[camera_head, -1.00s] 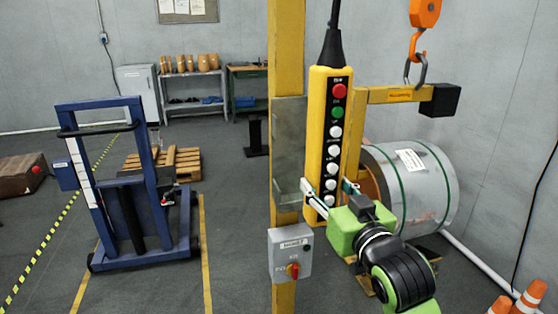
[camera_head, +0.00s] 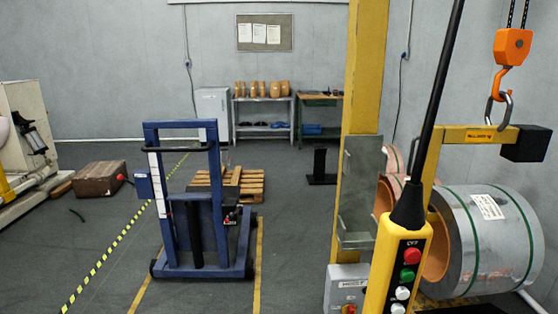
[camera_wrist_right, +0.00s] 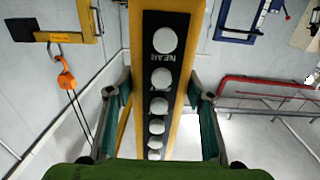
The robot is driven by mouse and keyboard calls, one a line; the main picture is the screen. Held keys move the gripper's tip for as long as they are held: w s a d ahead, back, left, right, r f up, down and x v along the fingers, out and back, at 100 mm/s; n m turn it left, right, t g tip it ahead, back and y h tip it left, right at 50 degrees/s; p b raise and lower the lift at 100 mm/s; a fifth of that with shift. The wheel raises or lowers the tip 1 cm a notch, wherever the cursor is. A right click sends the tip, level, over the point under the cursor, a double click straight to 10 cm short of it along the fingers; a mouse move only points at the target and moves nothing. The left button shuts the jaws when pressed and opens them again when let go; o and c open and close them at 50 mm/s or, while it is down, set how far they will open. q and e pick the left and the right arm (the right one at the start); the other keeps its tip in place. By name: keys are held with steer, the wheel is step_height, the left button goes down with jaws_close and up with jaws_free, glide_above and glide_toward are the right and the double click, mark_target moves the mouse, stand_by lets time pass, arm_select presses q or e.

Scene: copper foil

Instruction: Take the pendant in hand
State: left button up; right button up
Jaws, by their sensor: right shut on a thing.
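The pendant (camera_head: 404,262) is a long yellow control box with a black face. A red, a green and several white buttons run down it. It hangs tilted on a black cable at the lower right of the head view, and its lower end is out of frame. In the right wrist view the pendant (camera_wrist_right: 159,45) runs between the fingers of my right gripper (camera_wrist_right: 153,97), which is shut on it. The right gripper is below the head view. My left gripper is in neither view.
A yellow post (camera_head: 365,80) carries an open metal holder (camera_head: 360,195), now empty, and a grey switch box (camera_head: 343,287). An orange hook (camera_head: 513,48) and large coil (camera_head: 490,240) are at right. A blue lift frame (camera_head: 190,200) stands left of the post.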

steer(key=shift+s+a+f, duration=0.1)
steer(key=shift+s, duration=0.5)
steer(key=a+r+n+g+y+p, duration=0.4)
steer(key=a+r+n+y+p, duration=0.4)
steer(key=p, duration=0.9)
steer(key=a+y, duration=0.2)
steer(key=y, duration=0.1)
steer(key=shift+w+y, duration=0.3)
steer(key=shift+w, duration=0.1)
